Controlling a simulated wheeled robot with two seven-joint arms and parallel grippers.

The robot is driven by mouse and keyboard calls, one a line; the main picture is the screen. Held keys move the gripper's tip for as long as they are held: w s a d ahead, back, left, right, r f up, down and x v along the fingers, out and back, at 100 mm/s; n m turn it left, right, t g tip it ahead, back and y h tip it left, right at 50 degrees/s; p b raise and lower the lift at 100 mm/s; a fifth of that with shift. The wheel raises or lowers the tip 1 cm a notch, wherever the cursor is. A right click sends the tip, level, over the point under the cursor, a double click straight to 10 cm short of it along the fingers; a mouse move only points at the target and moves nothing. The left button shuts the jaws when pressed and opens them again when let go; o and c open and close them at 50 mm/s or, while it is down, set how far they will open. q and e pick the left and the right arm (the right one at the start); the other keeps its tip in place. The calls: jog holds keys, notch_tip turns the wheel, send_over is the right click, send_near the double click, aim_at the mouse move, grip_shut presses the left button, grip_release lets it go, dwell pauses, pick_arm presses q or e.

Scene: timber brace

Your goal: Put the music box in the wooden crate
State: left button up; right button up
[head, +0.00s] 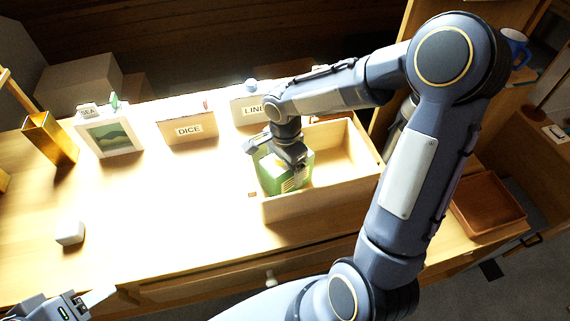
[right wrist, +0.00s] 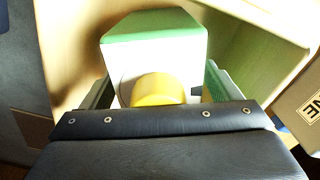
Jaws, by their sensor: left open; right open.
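The music box (head: 270,178), a green and white box, sits inside the wooden crate (head: 320,195) at its left end. In the right wrist view the music box (right wrist: 155,38) shows a green edge, a pale face and a round yellow part. My right gripper (head: 288,158) is over the music box, its open fingers on either side of it. Whether the fingers touch it I cannot tell. The music box's base is hidden behind the crate's front wall. My left gripper (head: 88,300) is open and empty at the lower left, partly out of view.
Bins labelled DICE (head: 188,128) and LINE (head: 247,108) stand behind the crate. A picture frame (head: 110,137), a gold vase (head: 50,138) and a small white block (head: 70,232) are at left. A brown tray (head: 488,205) is at right. The table's front left is mostly clear.

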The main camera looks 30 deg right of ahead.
jog(key=shift+r, duration=0.5)
notch_tip(320, 180, up, 11)
jog(key=shift+r+p, duration=0.1)
jog(key=shift+p, duration=0.45)
jog(key=s+a+n+t+y, duration=0.1)
jog(key=s+n+t+y, duration=0.1)
jog(key=s+n, duration=0.5)
jog(key=s+a+n+t+y, duration=0.1)
jog(key=s+n+t, duration=0.2)
jog(key=s+n, duration=0.4)
jog(key=shift+s+a+r+t+y, duration=0.3)
jog(key=shift+s+a+r+y, duration=0.1)
jog(key=shift+s, duration=1.15)
jog(key=shift+r, duration=0.1)
